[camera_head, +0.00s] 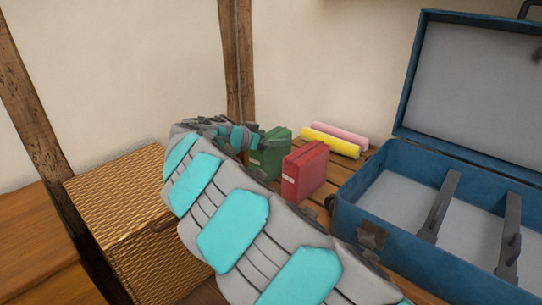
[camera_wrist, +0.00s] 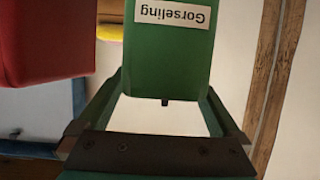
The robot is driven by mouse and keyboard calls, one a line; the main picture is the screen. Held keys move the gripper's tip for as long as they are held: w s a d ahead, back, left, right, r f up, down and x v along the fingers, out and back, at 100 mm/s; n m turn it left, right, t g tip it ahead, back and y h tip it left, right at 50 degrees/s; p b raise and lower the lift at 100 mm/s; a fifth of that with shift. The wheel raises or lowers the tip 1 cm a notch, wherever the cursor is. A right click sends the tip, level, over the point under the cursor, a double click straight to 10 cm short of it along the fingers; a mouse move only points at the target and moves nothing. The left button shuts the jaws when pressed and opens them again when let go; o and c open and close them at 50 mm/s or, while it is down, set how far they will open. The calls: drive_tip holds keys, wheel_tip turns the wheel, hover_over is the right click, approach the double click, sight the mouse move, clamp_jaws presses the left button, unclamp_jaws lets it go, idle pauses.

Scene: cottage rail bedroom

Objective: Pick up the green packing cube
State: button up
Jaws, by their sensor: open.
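The green packing cube (camera_head: 270,153) stands on the slatted wooden surface, left of the red packing cube (camera_head: 305,169). My gripper (camera_head: 248,138) is at its left side in the head view, and my arm hides part of it. In the wrist view, the green packing cube (camera_wrist: 170,65) appears inverted, with a white "Gorseling" label facing up in the picture. It lies between the open fingers of my gripper (camera_wrist: 168,95). I cannot tell whether either finger touches it. The red packing cube (camera_wrist: 45,40) shows at the upper left there.
A yellow roll (camera_head: 331,142) and a pink roll (camera_head: 340,132) lie behind the cubes. An open blue suitcase (camera_head: 358,200) stands at right, with dark straps inside. A wicker chest (camera_head: 118,190) stands at left by the wall. The red cube is close beside the green one.

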drive_tip(key=shift+w+d+f, duration=0.1)
drive_tip(key=shift+w+d, duration=0.1)
drive_tip(key=shift+w, duration=0.1)
clamp_jaws()
idle(0.7)
